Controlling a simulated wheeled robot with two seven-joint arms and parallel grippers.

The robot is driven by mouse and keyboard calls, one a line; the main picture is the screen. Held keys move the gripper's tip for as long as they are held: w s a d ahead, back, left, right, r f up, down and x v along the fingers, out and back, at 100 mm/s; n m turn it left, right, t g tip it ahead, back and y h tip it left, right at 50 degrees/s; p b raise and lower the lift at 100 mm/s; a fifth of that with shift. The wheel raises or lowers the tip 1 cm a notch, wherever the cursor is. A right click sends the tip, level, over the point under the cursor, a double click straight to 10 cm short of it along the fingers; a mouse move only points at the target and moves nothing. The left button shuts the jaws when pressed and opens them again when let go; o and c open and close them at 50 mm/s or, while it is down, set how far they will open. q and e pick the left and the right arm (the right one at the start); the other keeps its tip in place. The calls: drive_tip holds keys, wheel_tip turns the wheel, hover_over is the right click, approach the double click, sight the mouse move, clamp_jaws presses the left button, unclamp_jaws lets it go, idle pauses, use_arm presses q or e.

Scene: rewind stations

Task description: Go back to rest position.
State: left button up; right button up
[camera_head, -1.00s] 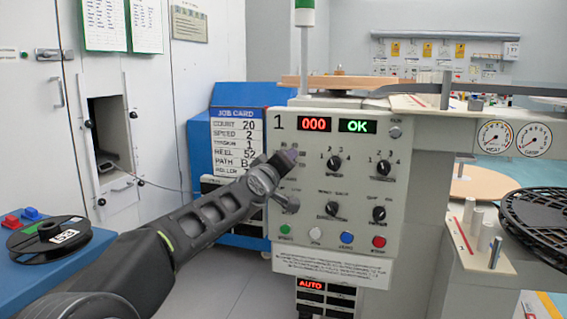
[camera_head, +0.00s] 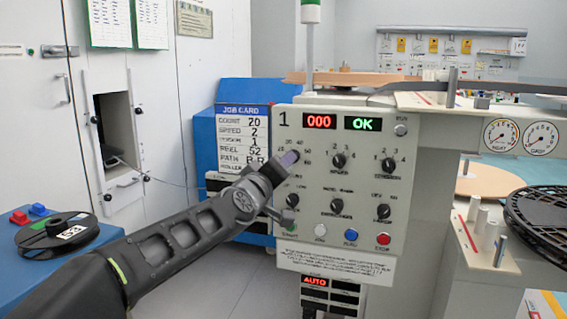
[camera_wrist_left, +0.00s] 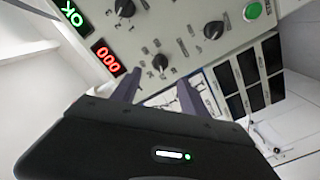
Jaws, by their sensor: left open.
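My left gripper (camera_head: 289,159) is in front of the upper left of station 1's control panel (camera_head: 345,239), by the top-left knob, which it partly hides in the head view. In the left wrist view its two fingers (camera_wrist_left: 160,92) stand apart with nothing between them, and a black knob (camera_wrist_left: 160,62) shows beyond the tips. I cannot tell from these views whether a finger touches the panel. The panel's displays read 000 (camera_head: 319,121) in red and OK (camera_head: 360,124) in green. My right gripper is not in view.
Another black reel (camera_head: 541,222) is at the right edge. Grey floor shows below the arm.

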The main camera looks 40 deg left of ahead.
use_arm(q)
drive_tip(key=shift+s, duration=0.15)
idle(0.5)
